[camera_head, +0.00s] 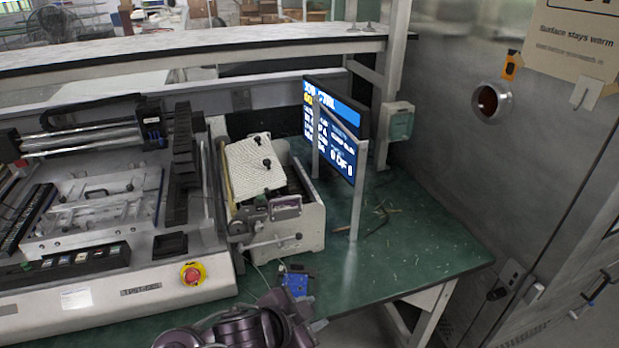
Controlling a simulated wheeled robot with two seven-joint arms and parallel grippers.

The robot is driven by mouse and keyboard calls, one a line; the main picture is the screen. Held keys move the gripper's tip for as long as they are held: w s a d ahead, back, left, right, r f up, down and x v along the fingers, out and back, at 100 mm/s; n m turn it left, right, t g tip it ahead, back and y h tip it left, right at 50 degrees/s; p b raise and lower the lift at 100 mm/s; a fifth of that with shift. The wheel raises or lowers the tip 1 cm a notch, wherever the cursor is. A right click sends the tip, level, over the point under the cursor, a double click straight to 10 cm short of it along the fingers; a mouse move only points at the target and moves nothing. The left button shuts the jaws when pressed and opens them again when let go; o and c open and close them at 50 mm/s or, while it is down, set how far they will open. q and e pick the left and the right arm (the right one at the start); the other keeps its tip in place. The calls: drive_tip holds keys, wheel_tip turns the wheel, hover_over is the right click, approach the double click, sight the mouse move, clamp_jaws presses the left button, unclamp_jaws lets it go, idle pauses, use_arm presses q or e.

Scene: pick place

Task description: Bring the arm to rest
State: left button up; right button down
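My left arm comes in at the bottom edge as dark purple, rounded links. Its gripper end (308,318) is near the front edge of the green table (420,255). The fingers are too small and too cut off to tell whether they are open or shut, and I see nothing clearly held. A small blue part (295,283) lies on the table just beyond it. My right gripper is not in view.
A machine with a red stop button (193,274) fills the left. A white-topped device (255,165) stands beside it. A blue-lit screen (335,130) stands behind on posts. A grey cabinet (480,130) is at right. The table's right front is mostly clear.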

use_arm(q)
drive_tip(key=s+a+f+n+g+y, duration=0.25)
drive_tip(key=s+a+n, duration=0.4)
drive_tip(key=a, duration=0.35)
drive_tip(key=s+a+f+n+g+y, duration=0.2)
drive_tip(key=s+a+f+n+y, duration=0.25)
drive_tip(key=s+a, duration=0.4)
wheel_tip(320, 180, down, 31)
drive_tip(key=s+a+g, duration=0.1)
drive_tip(key=a, duration=0.1)
drive_tip(key=s+a+f+g, duration=0.1)
drive_tip(key=s+a+f, duration=0.1)
drive_tip(key=s+f, duration=1.3)
drive_tip(key=s, duration=0.3)
drive_tip(key=shift+s+a+f, duration=0.35)
drive_tip(key=shift+a+f, duration=0.05)
